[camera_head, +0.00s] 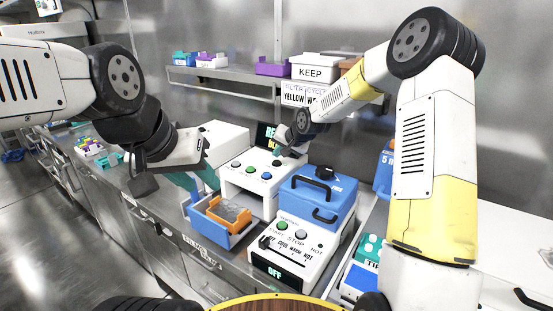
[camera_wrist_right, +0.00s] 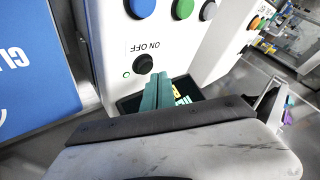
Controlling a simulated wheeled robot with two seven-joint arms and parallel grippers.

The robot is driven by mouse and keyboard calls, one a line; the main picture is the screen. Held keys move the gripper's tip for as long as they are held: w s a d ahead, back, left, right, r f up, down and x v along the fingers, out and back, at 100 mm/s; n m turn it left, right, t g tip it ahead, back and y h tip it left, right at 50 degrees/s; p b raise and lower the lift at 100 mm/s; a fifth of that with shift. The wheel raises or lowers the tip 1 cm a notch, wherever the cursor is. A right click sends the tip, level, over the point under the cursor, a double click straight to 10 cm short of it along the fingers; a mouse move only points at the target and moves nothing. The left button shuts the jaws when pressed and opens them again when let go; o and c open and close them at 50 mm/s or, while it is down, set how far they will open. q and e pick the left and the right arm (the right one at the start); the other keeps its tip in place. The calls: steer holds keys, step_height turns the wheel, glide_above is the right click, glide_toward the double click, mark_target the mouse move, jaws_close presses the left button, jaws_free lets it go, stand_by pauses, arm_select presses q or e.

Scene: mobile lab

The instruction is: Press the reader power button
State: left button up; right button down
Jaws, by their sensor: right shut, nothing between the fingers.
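The reader (camera_head: 255,185) is a white machine with a dark lettered screen (camera_head: 267,136) and grey, green and blue buttons. In the right wrist view its white side (camera_wrist_right: 117,50) carries a round black power button (camera_wrist_right: 143,64) under the letters ON OFF, with a small lit green lamp. My right gripper (camera_wrist_right: 160,85) is shut and empty, its teal fingertips close beside the button; I cannot tell whether they touch.
A blue lidded box (camera_head: 318,195) sits on a white machine (camera_head: 290,250) with START and STOP buttons. A blue bin (camera_head: 232,240) with an orange tray (camera_head: 213,213) stands in front of the reader. A shelf (camera_head: 225,77) with several boxes is behind.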

mark_target(278, 163)
step_height(278, 163, up, 6)
stand_by(0.5)
